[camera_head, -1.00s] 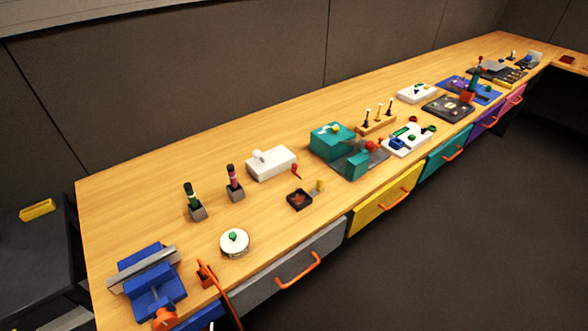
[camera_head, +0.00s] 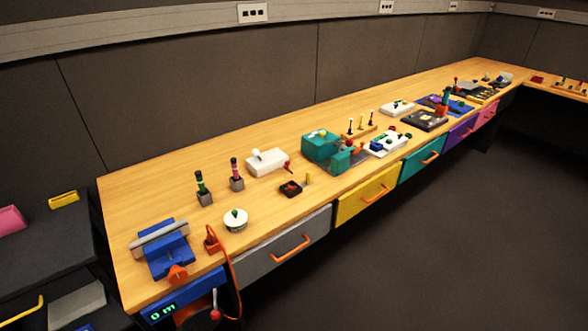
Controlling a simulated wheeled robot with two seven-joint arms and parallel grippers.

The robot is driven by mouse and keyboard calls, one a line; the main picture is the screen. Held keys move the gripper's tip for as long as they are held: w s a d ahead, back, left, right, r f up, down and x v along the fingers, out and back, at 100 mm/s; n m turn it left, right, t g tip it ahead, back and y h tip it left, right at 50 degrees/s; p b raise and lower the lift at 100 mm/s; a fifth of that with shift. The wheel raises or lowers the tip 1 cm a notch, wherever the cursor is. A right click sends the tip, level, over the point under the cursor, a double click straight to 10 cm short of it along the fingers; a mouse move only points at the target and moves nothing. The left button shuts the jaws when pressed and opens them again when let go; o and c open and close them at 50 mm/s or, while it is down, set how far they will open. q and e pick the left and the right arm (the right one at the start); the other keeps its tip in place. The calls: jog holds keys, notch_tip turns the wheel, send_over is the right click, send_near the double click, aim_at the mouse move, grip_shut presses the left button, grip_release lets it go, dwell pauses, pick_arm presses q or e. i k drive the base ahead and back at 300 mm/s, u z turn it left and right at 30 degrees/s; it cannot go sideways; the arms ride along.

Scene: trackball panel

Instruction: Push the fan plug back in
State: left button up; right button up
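No fan can be made out. An orange piece (camera_head: 211,239) sits on the bench near its front edge, right of the blue vise. An orange cord (camera_head: 234,272) runs from it over the edge and down; I cannot tell whether this is the fan plug. A white rail along the back wall carries several dark-holed outlets, among them a left outlet (camera_head: 252,12), a middle outlet (camera_head: 386,6) and a right outlet (camera_head: 546,13). No plug is seen in them at this size. Neither of my grippers is in view.
The long wooden bench (camera_head: 150,195) holds a blue vise (camera_head: 168,258), a round white button base (camera_head: 236,222), a white box (camera_head: 268,163) and a teal machine (camera_head: 322,146). Coloured drawers with orange handles line its front. Dark floor (camera_head: 420,260) in front is clear.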

aim_at(288, 163)
jog(key=z, duration=0.1)
jog(key=i, duration=1.1)
jog(key=u, duration=0.5)
